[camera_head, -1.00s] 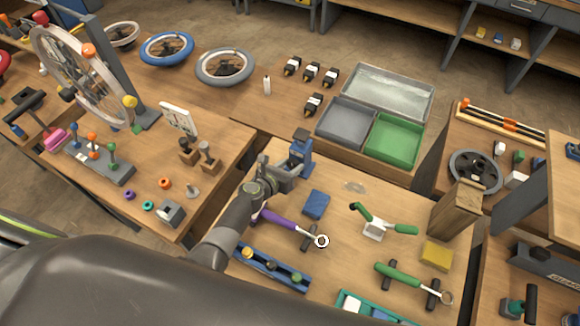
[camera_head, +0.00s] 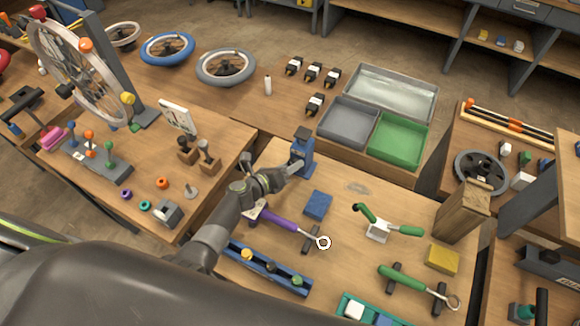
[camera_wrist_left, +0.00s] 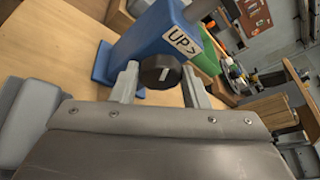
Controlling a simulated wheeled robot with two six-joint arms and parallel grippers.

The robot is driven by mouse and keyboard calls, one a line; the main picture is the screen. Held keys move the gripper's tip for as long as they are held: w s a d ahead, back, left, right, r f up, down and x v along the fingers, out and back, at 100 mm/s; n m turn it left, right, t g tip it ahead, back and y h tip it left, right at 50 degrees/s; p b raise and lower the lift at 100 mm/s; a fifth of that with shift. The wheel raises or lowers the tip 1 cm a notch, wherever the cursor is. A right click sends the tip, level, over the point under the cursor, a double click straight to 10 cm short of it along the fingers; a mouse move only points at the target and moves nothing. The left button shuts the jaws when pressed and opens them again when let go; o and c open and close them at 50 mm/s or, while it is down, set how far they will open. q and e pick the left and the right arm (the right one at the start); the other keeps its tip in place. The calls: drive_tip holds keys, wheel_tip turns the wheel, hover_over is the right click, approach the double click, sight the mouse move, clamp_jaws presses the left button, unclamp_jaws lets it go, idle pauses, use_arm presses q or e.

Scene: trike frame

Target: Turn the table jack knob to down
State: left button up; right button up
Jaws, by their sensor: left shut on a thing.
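The blue table jack (camera_head: 303,153) stands upright at the back of the middle table. In the left wrist view its blue body (camera_wrist_left: 150,35) carries a white label (camera_wrist_left: 181,40) that reads "UP" with an arrow. A round black knob (camera_wrist_left: 160,72) with a white mark sits on its near face. My left gripper (camera_head: 292,171) reaches the jack's near side, and its two fingers in the left wrist view (camera_wrist_left: 160,84) are on either side of the knob, shut on it. My right gripper does not show.
A blue block (camera_head: 318,205), a purple-handled tool (camera_head: 280,221) and a blue rail (camera_head: 265,268) with coloured knobs lie near my left arm. A green-handled clamp (camera_head: 378,228) stands to the right. Grey (camera_head: 347,130) and green (camera_head: 399,142) bins are behind.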

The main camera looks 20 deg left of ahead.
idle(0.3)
use_arm(q)
drive_tip(key=o, duration=1)
drive_tip(key=v, duration=1.7)
drive_tip(key=shift+s+a+r, duration=0.1)
drive_tip(key=shift+s, duration=0.1)
